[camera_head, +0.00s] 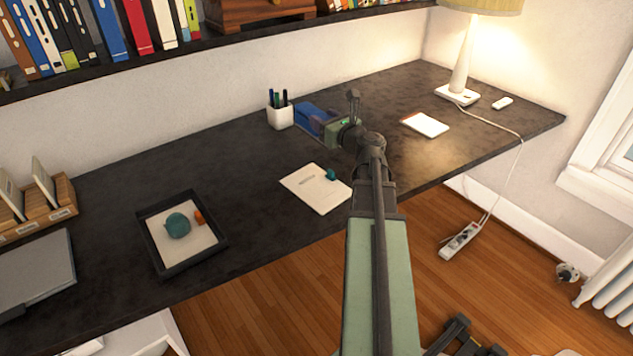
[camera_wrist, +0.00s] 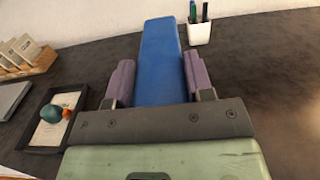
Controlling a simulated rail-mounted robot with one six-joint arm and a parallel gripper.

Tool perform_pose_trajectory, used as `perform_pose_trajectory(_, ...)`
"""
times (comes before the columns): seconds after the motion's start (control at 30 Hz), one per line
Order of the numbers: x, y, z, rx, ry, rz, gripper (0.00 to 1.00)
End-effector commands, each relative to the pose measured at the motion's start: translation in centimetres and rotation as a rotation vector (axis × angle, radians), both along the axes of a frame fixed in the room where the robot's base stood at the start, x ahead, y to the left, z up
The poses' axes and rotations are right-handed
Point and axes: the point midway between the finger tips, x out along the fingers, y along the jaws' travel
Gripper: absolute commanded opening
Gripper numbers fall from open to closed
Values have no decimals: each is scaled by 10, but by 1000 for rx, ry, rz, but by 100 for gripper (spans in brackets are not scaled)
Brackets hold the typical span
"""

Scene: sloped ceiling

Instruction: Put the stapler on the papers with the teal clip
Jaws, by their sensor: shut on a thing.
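The stapler (camera_wrist: 160,50) is blue and long, and it lies between the purple finger pads of my gripper (camera_wrist: 158,78). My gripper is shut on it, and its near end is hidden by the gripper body. In the head view the blue stapler (camera_head: 314,117) is at the back of the desk, beside my gripper (camera_head: 328,126). I cannot tell whether it touches the desk. The papers (camera_head: 312,190) lie flat nearer the front edge, with the teal clip (camera_head: 331,174) at their upper right. My gripper is behind them, away from the papers.
A white pen cup (camera_head: 280,116) stands close left of the stapler. A white pad (camera_head: 425,125) and a lamp (camera_head: 461,75) are to the right. A black tray (camera_head: 157,262) holds paper, a teal lump and an orange piece. The desk (camera_head: 240,170) between tray and papers is clear.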

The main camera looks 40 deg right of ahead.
Motion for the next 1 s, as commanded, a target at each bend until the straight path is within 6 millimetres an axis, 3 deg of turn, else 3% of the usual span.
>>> perform_pose_trajectory(0.03, 0, 0, -20, 1, -1, 0, 4)
perform_pose_trajectory(0.4, 0, 1, -138, 1, -1, 0, 4)
perform_pose_trajectory(0.5, 0, 1, -153, 1, -1, -1, 4)
perform_pose_trajectory(0.7, 0, 1, -153, 1, -1, -1, 4)
perform_pose_trajectory(0.9, 0, 1, -193, 1, -1, -1, 4)
perform_pose_trajectory(1.0, 0, 1, -196, 1, -1, -1, 4)
